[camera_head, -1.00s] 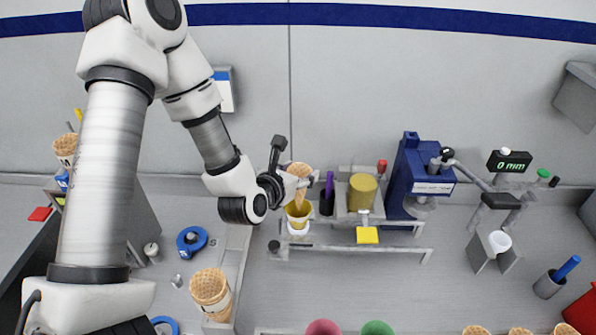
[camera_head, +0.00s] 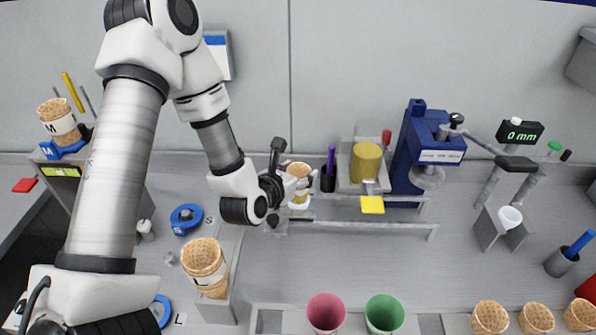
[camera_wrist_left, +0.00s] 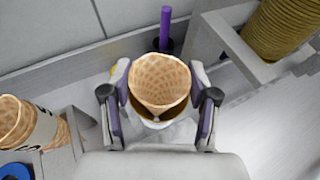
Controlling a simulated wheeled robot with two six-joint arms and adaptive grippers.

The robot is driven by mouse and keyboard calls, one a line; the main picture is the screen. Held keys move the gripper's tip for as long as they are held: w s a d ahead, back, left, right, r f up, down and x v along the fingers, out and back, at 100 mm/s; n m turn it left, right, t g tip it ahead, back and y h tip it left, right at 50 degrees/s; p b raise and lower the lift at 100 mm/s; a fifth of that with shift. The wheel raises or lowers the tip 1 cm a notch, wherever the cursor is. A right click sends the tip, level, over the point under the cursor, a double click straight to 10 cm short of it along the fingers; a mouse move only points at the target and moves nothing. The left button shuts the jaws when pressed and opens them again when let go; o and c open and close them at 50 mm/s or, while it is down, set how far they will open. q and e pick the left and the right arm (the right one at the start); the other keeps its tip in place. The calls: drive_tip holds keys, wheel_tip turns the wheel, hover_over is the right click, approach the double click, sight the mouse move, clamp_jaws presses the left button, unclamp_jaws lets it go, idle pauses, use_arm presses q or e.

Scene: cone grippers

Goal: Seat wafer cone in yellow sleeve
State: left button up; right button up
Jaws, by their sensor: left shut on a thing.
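The wafer cone (camera_head: 299,168) sits point down, with its open top showing; it also shows in the left wrist view (camera_wrist_left: 160,80). My left gripper (camera_head: 303,183) is shut on the wafer cone, with a finger on each side near the rim. The yellow sleeve (camera_head: 300,196) is around the lower part of the cone and stands on a white holder. In the left wrist view its dark yellow edge (camera_wrist_left: 158,114) shows just under the cone. The cone's tip is hidden inside. My right gripper is not in view.
A purple-handled tool in a black cup (camera_head: 328,180) stands close to the right of the sleeve. A stack of yellow sleeves (camera_head: 365,163) and a blue press (camera_head: 425,150) are further right. A stack of cones (camera_head: 205,263) stands front left.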

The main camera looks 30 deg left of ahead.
use_arm(q)
drive_tip(key=shift+f, duration=0.4)
drive_tip(key=shift+r, duration=0.1)
drive_tip(key=o, duration=0.8)
wheel_tip(320, 180, up, 5)
drive_tip(key=p, duration=0.3)
idle(0.6)
